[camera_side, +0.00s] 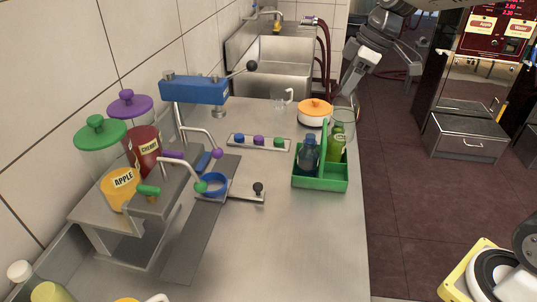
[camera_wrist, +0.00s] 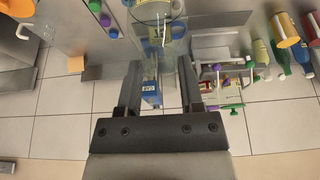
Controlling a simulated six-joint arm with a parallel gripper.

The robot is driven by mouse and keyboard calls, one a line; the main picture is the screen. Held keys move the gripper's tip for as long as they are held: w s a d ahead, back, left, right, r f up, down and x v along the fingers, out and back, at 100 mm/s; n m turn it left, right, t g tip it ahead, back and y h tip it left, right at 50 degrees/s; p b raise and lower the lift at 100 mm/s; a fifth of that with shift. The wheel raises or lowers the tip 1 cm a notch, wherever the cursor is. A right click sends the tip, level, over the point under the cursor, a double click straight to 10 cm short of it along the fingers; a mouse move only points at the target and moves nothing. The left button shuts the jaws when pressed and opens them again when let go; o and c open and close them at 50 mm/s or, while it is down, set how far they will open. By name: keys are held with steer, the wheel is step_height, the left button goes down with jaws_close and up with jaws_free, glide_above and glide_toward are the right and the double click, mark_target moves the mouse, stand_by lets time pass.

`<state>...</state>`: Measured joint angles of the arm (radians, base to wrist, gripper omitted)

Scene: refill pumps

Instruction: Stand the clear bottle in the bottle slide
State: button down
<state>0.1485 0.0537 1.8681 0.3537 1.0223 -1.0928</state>
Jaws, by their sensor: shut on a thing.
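My gripper (camera_side: 352,88) is at the upper right of the side view, above the back right of the counter. It is shut on the clear bottle (camera_side: 344,120), which hangs below it by the green carrier and overlaps the view of the green bottle (camera_side: 337,148). In the wrist view my gripper (camera_wrist: 160,78) has the see-through bottle (camera_wrist: 168,52) between its fingers; its outline is faint. The bottle slide (camera_side: 242,192) is a flat plate with a blue ring (camera_side: 213,186) and a dark knob, at the counter's middle left. The ring looks empty.
The green carrier (camera_side: 320,182) holds a dark blue bottle (camera_side: 308,153) and the green one. The blue press (camera_side: 195,90) and pump stand (camera_side: 135,215) are left.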

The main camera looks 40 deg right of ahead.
steer(key=w+a+f, duration=0.4)
steer(key=w+a, duration=0.6)
steer(key=w, duration=0.3)
steer(key=w+a+f, duration=0.3)
steer(key=a+f, duration=0.1)
steer(key=a, duration=0.3)
steer(key=w+a+f, duration=0.3)
steer(key=a, duration=0.5)
steer(key=shift+f, duration=0.4)
steer(key=shift+w+f, duration=0.1)
steer(key=shift+f, duration=3.1)
